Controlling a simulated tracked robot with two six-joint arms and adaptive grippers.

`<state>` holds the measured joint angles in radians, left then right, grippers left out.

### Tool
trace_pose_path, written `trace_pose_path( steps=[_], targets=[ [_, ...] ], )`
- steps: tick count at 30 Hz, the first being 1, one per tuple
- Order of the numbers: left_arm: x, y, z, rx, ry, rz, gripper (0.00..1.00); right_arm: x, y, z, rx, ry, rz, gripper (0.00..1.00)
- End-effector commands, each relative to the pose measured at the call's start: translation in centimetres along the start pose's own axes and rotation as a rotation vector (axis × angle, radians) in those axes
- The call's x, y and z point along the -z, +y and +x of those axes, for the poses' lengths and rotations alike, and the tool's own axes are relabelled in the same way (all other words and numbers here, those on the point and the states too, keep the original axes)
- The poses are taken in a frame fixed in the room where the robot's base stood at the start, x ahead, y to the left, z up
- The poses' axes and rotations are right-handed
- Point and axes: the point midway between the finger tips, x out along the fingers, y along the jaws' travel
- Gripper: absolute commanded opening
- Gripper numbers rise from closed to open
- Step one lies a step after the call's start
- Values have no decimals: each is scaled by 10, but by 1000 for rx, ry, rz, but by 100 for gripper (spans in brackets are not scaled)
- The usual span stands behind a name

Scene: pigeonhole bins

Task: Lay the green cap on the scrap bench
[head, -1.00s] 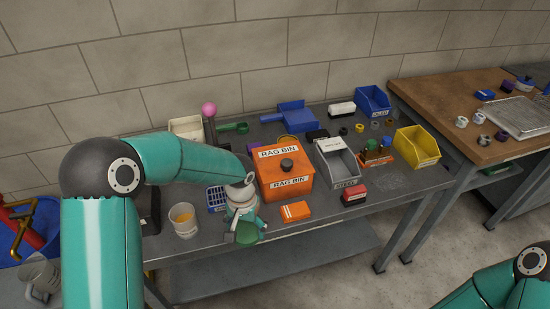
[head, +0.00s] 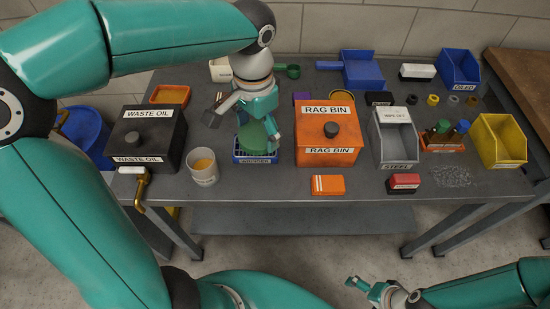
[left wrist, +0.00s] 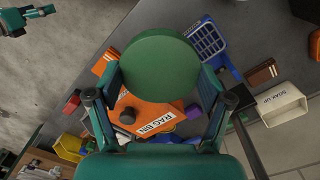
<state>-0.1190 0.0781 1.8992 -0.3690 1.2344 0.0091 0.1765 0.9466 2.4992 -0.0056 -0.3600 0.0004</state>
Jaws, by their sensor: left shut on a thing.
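My left gripper (head: 258,125) is shut on the green cap (head: 255,138) and hangs in front of the blue basket in the head view. In the left wrist view the round face of the cap (left wrist: 160,63) fills the space between the fingers (left wrist: 160,85). How far the cap is above the grey bench is hard to tell. A brown-topped bench (head: 525,75) shows at the right edge; I cannot tell whether it is the scrap bench. My right gripper (head: 380,291) is low at the front right, away from the bench; its jaw opening is unclear.
The grey bench (head: 270,187) carries the black waste oil box (head: 150,135), a white cup (head: 203,168), the blue basket (head: 240,157), the orange rag bin (head: 330,150), a grey steel bin (head: 393,135) and a yellow bin (head: 500,140). Its front strip has some bare room.

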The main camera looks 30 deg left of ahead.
Motion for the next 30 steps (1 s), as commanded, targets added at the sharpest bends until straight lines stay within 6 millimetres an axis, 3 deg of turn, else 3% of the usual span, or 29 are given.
trace_pose_path(
  steps=[9,15,23,30],
  targets=[
    [0,1,83,-2,-9,3,37,0,2,5,0,0,0,98],
    [2,2,128,-2,-6,5,37,0,2,7,0,0,0,98],
    [3,1,149,0,-2,4,37,0,3,8,0,0,0,98],
    [2,2,181,-1,-4,4,37,0,4,11,0,0,0,98]
  ],
)
